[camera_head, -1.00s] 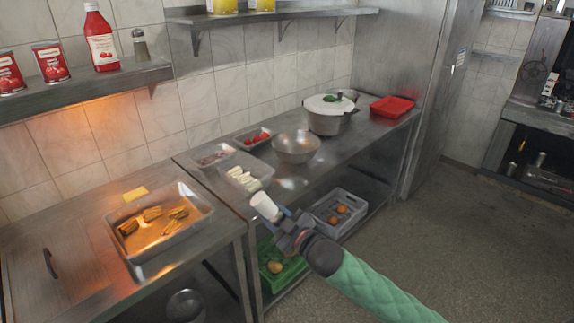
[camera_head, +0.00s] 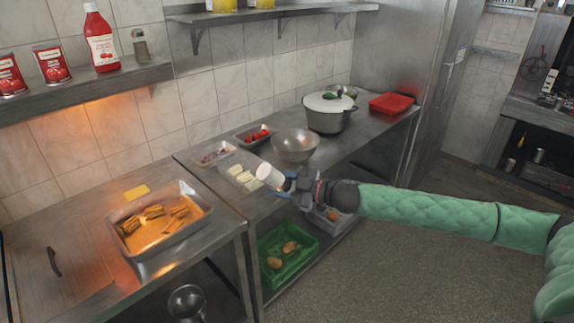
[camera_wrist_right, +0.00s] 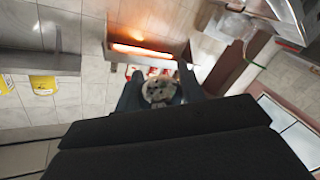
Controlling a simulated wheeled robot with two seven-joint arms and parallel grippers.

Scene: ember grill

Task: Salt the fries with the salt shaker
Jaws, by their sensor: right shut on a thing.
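The fries (camera_head: 153,213) lie in small bunches in a metal tray (camera_head: 200,222) on the left counter under an orange glow. My right gripper (camera_head: 288,181) is shut on a white cylinder, the salt shaker (camera_head: 270,176), in the air by the front of the middle counter, right of the fries tray and apart from it. The shaker is tipped well over, one end facing left. In the right wrist view a speckled round end of it (camera_wrist_right: 158,91) shows between the fingers; the dark gripper body hides much else. My left gripper is not in view.
Small trays (camera_head: 213,153), a metal bowl (camera_head: 296,145), a lidded pot (camera_head: 329,113) and a red tray (camera_head: 391,104) stand on the middle counter (camera_head: 350,140). A wall shelf (camera_head: 90,88) holds cans, a ketchup bottle (camera_head: 101,40) and a grey-topped shaker (camera_head: 140,45).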

